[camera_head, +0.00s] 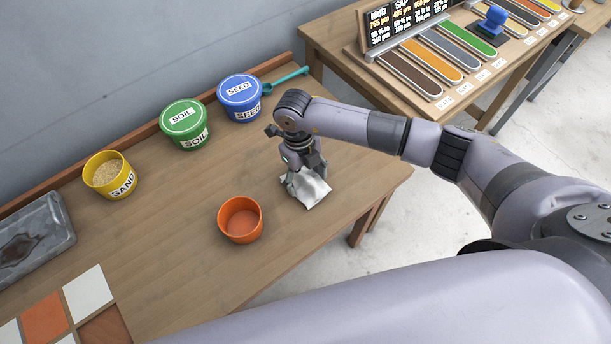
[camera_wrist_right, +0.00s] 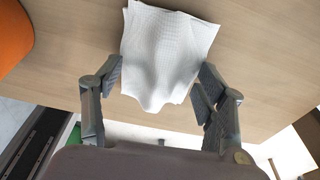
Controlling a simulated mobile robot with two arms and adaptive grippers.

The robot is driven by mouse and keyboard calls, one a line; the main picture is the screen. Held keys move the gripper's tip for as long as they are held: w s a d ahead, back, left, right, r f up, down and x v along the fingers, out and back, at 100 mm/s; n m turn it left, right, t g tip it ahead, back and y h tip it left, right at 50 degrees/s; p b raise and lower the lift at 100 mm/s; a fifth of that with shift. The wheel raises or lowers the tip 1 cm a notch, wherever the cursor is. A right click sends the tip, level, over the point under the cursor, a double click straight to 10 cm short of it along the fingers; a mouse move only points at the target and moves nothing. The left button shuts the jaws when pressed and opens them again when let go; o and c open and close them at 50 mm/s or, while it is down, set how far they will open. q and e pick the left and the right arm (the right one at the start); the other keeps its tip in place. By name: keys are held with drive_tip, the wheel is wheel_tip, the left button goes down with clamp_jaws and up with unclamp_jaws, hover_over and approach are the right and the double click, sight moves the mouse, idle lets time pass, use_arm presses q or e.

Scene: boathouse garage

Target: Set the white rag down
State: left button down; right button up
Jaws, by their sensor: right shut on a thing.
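The white rag (camera_head: 309,190) is at the right end of the wooden table, below my right gripper (camera_head: 302,165). The gripper is shut on the rag and points down at the table. In the right wrist view the rag (camera_wrist_right: 168,55) is bunched between the two fingers of the gripper (camera_wrist_right: 160,85), with its far part spread flat over the wood. I cannot tell whether the rag touches the table or hangs just above it. My left gripper is not in view.
An orange pot (camera_head: 240,219) stands left of the rag. A blue seed tub (camera_head: 240,98), a green soil tub (camera_head: 185,124), a yellow sand pot (camera_head: 110,175) and a teal scoop (camera_head: 286,80) line the back edge. The table (camera_head: 180,235) is bare around the rag.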

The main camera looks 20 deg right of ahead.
drive_tip(key=shift+f, duration=0.3)
drive_tip(key=o, duration=1.2)
drive_tip(key=r, duration=0.4)
drive_tip(key=w+r, duration=0.1)
drive_tip(key=r, duration=0.7)
drive_tip(key=shift+w+a, duration=0.35)
drive_tip(key=shift+c, duration=0.2)
clamp_jaws()
idle(0.9)
wheel_tip(320, 180, up, 12)
drive_tip(key=w+p, duration=0.1)
drive_tip(key=p, duration=0.4)
drive_tip(key=shift+w+a, duration=0.35)
idle(0.7)
